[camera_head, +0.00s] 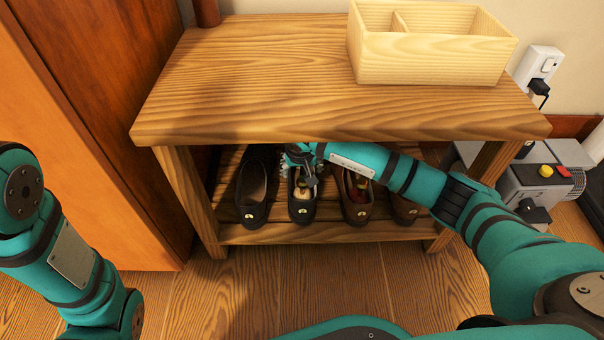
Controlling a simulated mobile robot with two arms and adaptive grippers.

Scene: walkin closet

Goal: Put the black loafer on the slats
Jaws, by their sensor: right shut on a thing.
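A black loafer (301,212) with a light insole is on the slatted lower shelf of the wooden bench, heel toward me. My right gripper (304,183) reaches in under the bench top and is shut on this loafer at its opening. Whether the sole touches the slats (285,232) I cannot tell. A second dark shoe (252,188) is just to its left on the slats. The far ends of the shoes are hidden by the bench top and my right arm. My left arm shows at the left, but its gripper is out of view.
Brown shoes (354,208) are to the right on the same slats, partly behind my right arm. The bench top (250,90) overhangs the shelf and holds a pale wooden box (430,60). An orange-brown cabinet (90,150) stands close at the left. Bench legs bound the shelf.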

